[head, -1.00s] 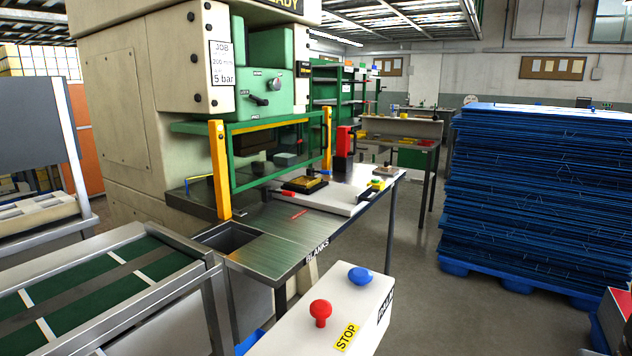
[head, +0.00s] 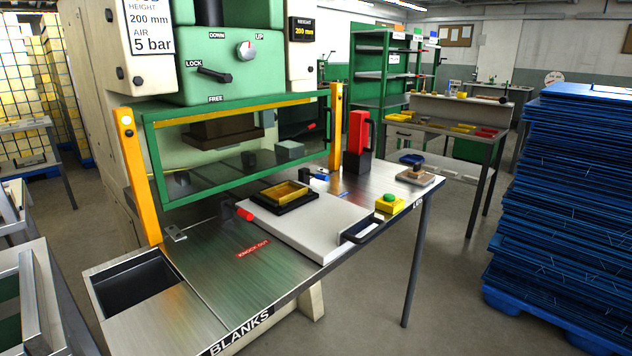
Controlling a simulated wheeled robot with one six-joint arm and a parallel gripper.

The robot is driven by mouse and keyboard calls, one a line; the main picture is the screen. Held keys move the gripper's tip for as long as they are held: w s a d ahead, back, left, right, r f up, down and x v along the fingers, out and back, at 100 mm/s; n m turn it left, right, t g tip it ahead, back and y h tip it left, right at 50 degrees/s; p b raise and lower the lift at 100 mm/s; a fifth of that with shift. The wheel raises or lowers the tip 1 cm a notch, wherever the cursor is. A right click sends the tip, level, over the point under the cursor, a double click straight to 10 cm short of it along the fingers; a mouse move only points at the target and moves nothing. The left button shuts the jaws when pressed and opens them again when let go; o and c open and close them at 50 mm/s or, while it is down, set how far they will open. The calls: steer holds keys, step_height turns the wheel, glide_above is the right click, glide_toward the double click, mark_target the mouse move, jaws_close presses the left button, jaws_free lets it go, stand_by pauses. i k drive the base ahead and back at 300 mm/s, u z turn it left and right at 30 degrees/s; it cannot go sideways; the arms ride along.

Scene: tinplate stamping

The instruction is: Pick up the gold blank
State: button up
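I cannot make out for certain which thing is the gold blank. A gold square piece with a raised rim (head: 283,194) sits in a black base (head: 290,205) on the pale sliding plate (head: 322,236) in front of the press. The word BLANKS is on the table's front edge, beside a bare metal surface. My gripper is not in view.
The press's green guard frame (head: 150,170) stands behind the plate. A red clamp, a yellow box with a green button (head: 388,204) and a red block (head: 357,134) are around it. Blue stacked sheets (head: 565,200) stand at right. The floor between is clear.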

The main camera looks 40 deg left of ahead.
mark_target(282, 194)
steer(key=i, duration=1.75)
steer(key=u, duration=2.7)
